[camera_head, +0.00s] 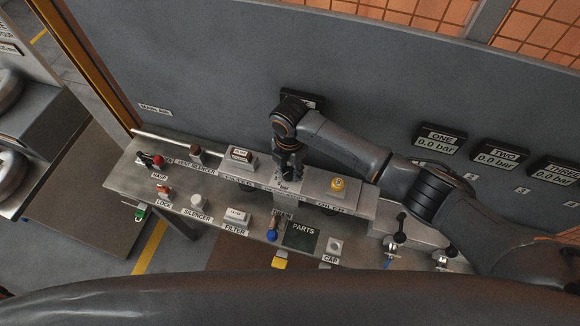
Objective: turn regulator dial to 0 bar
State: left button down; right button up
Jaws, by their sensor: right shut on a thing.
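My right arm reaches in from the right across the bench. My right gripper (289,165) points down at the raised grey block on the bench, over a spot with a dial scale and a "bar" label (284,187). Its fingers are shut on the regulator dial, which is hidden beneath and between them. The dial's pointer and setting cannot be read. A display behind the gripper (316,100) is mostly covered by my wrist. My left gripper is not in view.
Displays ONE (440,141) and TWO (499,155) read 0.0 bar on the grey wall. Black-handled valves (400,228) stand right.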

aim_at(290, 171)
jog(key=o, duration=1.1)
jog(key=shift+o, duration=0.2)
notch_tip(290, 171, up, 12)
